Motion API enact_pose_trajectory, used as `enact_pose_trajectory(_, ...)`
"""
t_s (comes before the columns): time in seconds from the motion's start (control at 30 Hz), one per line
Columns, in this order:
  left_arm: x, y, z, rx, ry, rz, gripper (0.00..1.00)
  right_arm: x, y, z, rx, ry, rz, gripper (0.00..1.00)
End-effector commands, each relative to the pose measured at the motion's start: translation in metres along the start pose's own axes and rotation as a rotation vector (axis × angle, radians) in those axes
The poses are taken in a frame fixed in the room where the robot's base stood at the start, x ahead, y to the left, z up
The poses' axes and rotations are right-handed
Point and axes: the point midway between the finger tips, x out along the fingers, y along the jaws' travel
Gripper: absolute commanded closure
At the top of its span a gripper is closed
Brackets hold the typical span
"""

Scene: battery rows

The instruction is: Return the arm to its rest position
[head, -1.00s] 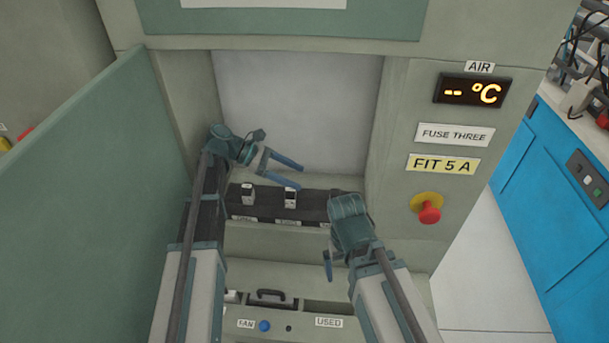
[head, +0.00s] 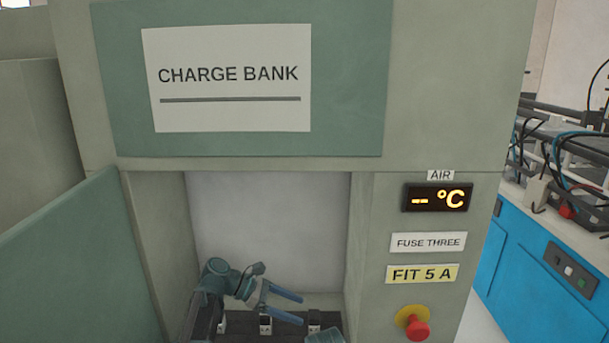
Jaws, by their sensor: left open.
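My left gripper (head: 302,310) is inside the cabinet bay, low in the head view. Its two blue fingers are apart, point right and hold nothing. They are in front of the bay's pale back wall, above or close to a dark rail (head: 240,324); the exact gap cannot be told. Two small pale-and-dark blocks, one left (head: 265,324) and one right (head: 314,319), stand on the rail below the fingers. Of my right arm only a blue-grey wrist part shows at the bottom edge; its fingers are out of the picture.
A green door (head: 85,265) stands open left of the bay. The right panel carries a temperature display (head: 437,198), fuse labels and a red stop button (head: 417,329). A charge bank sign (head: 230,78) hangs above. A blue cabinet (head: 530,265) is at far right.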

Motion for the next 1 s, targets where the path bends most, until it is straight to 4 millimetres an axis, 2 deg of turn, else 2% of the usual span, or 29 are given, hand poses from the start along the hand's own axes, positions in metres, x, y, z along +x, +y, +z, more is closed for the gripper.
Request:
enact_pose_trajectory(0.03,0.012,-0.001,-0.003,0.002,0.000,-0.002,0.21,0.008,-0.001,-0.001,0.000,0.000,0.000,0.00)
enact_pose_trajectory(0.1,0.021,-0.001,-0.003,0.002,0.000,-0.002,0.21,0.013,-0.001,-0.001,0.000,0.000,0.000,0.00)
enact_pose_trajectory(0.3,0.040,0.000,-0.001,0.000,0.000,-0.001,0.21,0.020,-0.002,-0.001,0.000,0.000,0.000,0.00)
enact_pose_trajectory(1.0,0.039,0.000,0.000,0.000,0.000,0.001,0.21,0.019,-0.002,-0.001,0.000,0.000,0.000,0.00)
